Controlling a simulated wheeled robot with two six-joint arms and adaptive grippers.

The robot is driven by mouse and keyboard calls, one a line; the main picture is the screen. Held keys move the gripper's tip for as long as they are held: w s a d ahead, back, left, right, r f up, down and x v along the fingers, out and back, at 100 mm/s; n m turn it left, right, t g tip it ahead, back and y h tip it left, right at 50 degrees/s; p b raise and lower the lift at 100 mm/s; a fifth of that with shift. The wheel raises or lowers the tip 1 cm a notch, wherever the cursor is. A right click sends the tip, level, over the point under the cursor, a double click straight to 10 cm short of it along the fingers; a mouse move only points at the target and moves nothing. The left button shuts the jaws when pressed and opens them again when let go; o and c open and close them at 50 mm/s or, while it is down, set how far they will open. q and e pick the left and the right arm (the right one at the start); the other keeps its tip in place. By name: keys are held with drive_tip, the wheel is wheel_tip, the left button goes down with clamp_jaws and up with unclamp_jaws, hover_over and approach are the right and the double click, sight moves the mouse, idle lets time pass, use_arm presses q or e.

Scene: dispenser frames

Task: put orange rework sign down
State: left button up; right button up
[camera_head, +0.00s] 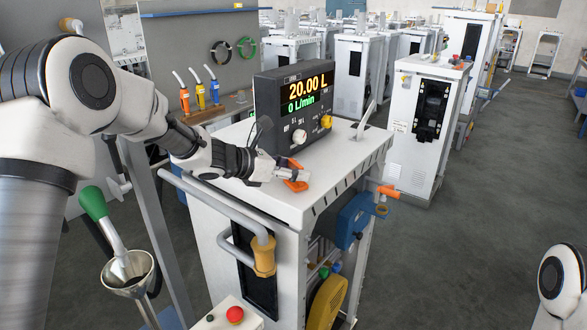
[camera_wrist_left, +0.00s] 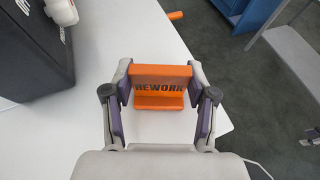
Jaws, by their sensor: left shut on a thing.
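The orange rework sign (camera_wrist_left: 160,83) is between the fingers of my left gripper (camera_wrist_left: 160,95), with its dark REWORK lettering facing the wrist camera. Both fingers press on its sides. In the head view the sign (camera_head: 296,185) shows as small orange parts around the left gripper (camera_head: 290,178), just in front of the display unit. It is over the white cabinet top (camera_head: 340,165), close to the surface; I cannot tell whether it touches. Of my right arm, only a part shows at the lower right of the head view, and its gripper is out of view.
The dark display unit (camera_head: 292,105) reading 20.00 L stands on the cabinet top behind the gripper. A grey bracket (camera_head: 365,122) is to its right. A nozzle with a green grip (camera_head: 93,203) hangs at the left. Bare top surface lies right of the sign.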

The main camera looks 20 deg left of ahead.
sight(293, 168)
use_arm(q)
drive_tip(key=o, duration=1.2)
drive_tip(key=shift+c, duration=0.2)
drive_tip(key=shift+w, duration=0.1)
drive_tip(key=shift+a+r+p, duration=0.1)
drive_tip(key=shift+r+p, duration=0.15)
drive_tip(key=shift+p, duration=0.1)
drive_tip(key=b+v, duration=0.2)
drive_tip(key=v, duration=0.3)
drive_tip(key=shift+s+a, duration=0.25)
drive_tip(key=shift+s, duration=0.05)
drive_tip(key=b+v, duration=0.1)
drive_tip(key=v, duration=0.5)
drive_tip(key=shift+r, duration=0.15)
drive_tip(key=shift+d, duration=0.1)
